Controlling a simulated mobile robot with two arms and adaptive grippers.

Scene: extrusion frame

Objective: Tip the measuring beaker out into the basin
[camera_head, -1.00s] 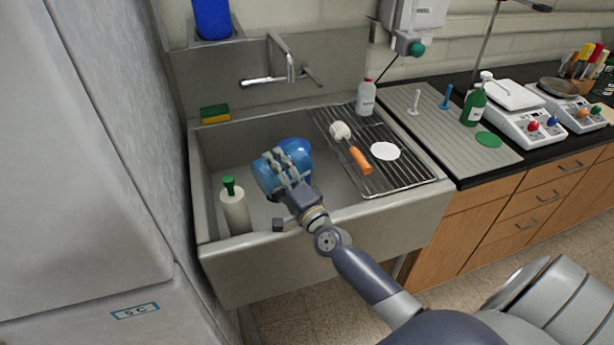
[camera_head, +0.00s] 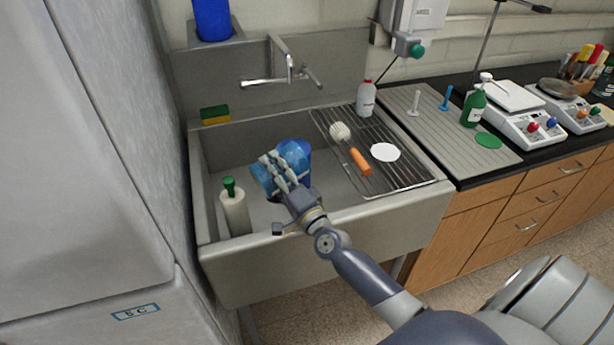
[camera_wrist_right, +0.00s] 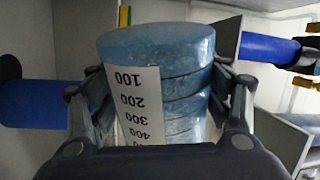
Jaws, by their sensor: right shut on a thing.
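The measuring beaker (camera_head: 262,178) is see-through blue and is held over the grey sink basin (camera_head: 222,156). My right gripper (camera_head: 281,172) is shut around it. In the right wrist view the beaker (camera_wrist_right: 180,65) fills the middle between the fingers, with one round end toward the top. Its white scale strip reads 100 to 400 upside down in that picture. The beaker is tilted in the head view; its mouth is not clear and no stream shows. My left gripper is not in view.
A dark blue round object (camera_head: 297,152) shows just behind the beaker. A wire rack (camera_head: 398,176) with an orange-handled brush (camera_head: 360,161) covers the right side. The faucet (camera_head: 288,68) is behind.

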